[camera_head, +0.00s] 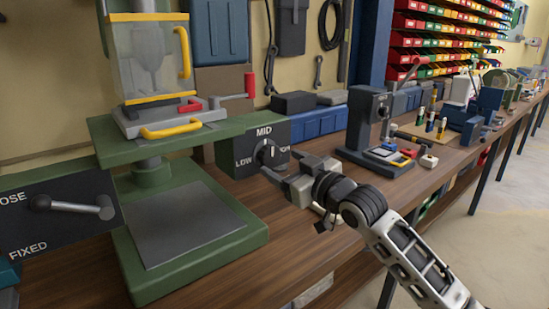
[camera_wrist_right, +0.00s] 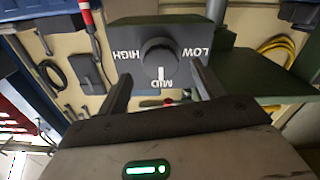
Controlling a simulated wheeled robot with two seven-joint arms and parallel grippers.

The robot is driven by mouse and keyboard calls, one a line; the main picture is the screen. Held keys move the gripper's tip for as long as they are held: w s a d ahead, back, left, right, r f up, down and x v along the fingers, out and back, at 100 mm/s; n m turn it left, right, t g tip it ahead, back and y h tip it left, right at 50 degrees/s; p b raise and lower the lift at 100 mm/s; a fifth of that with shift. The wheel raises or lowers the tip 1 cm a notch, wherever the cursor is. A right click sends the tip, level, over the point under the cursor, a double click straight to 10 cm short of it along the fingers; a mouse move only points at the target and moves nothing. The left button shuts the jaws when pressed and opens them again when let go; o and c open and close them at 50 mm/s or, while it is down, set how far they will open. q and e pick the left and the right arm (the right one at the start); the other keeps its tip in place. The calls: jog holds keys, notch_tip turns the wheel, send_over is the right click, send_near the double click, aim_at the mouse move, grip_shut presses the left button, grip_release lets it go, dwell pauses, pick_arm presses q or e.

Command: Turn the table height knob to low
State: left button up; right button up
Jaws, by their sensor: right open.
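The table height knob (camera_head: 266,153) is a dark round dial on a grey box (camera_head: 240,160) beside the green drill-press stand. The box is marked LOW on the left, MID on top and HIGH on the right. In the right wrist view the knob (camera_wrist_right: 160,57) shows upside down, and its white mark points to MID. My right gripper (camera_head: 282,166) is just in front of the box. In the wrist view the fingers of the right gripper (camera_wrist_right: 160,85) are open, one on each side of the knob, with visible gaps. My left gripper is not in view.
The green stand (camera_head: 200,230) with its table (camera_head: 115,140) is left of the knob. A lever (camera_head: 75,206) on a LOOSE/FIXED panel is at far left. A dark bench machine (camera_head: 365,125) stands to the right. The wooden bench front (camera_head: 275,245) is clear.

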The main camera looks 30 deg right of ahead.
aim_at(273, 158)
jog(key=shift+w+a, duration=0.2)
jog(key=shift+w, duration=1.85)
jog(key=c, duration=1)
jog(key=shift+n, duration=0.3)
